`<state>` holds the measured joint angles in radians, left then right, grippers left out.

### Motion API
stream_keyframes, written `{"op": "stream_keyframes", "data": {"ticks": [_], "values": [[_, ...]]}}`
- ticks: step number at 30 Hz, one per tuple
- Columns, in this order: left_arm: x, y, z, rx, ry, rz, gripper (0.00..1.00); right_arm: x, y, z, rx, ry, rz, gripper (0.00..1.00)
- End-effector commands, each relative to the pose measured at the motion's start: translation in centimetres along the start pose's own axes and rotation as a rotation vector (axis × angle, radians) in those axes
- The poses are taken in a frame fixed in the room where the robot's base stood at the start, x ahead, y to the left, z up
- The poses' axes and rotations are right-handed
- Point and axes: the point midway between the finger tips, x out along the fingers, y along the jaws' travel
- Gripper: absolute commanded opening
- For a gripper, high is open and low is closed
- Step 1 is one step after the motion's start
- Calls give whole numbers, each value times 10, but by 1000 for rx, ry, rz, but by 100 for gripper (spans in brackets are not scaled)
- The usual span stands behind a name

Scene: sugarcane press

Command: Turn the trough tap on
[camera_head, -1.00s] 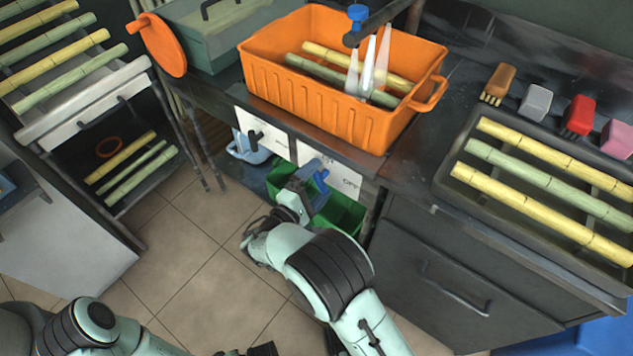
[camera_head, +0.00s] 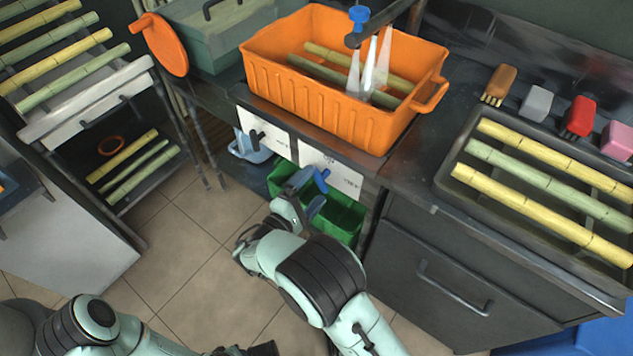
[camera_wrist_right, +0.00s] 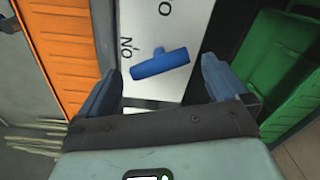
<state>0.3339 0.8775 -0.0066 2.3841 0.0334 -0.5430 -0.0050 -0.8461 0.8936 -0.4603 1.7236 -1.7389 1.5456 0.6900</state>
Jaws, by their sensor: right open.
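The blue lever handle (camera_head: 322,180) is on a white panel (camera_head: 335,173) on the counter front, below the orange trough. In the right wrist view the handle (camera_wrist_right: 160,64) is a blue bar lying slightly tilted, with one end near the "ON" lettering. My right gripper (camera_head: 306,193) is open in front of the panel. Its blue fingers stand on either side of the handle in the wrist view, with gaps showing. The orange trough (camera_head: 310,100) holds cane, and pale streams (camera_head: 370,70) fall into it below the blue-topped spout (camera_head: 358,16). My left gripper (camera_head: 245,350) is partly cut off.
A second white panel with a dark knob (camera_head: 257,137) sits to the left. A green crate (camera_head: 340,218) is below the panels, close to my right gripper. Several brushes and a cane tray (camera_head: 445,170) are on the right counter. Tiled floor is open to the left.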

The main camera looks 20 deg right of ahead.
Motion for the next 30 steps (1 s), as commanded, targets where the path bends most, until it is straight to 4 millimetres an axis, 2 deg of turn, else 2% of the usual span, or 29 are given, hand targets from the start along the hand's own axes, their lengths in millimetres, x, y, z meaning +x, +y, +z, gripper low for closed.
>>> {"op": "stream_keyframes", "data": {"ticks": [3, 9, 15, 20, 30], "values": [[-9, 8, -9, 9, 31, 14, 35, -30, 2, 0, -1, 6, 2, 100], [-18, 18, -21, 19, 72, 32, 35, -74, 1, -1, 0, 6, 1, 100], [-24, 24, -28, 24, 96, 43, 35, -101, 0, 0, 0, 4, 1, 100], [-25, 25, -30, 26, 102, 46, 35, -108, 0, 0, 0, 3, -1, 100], [-24, 25, -30, 26, 101, 46, 35, -108, 0, 0, 0, 3, -1, 100]]}}
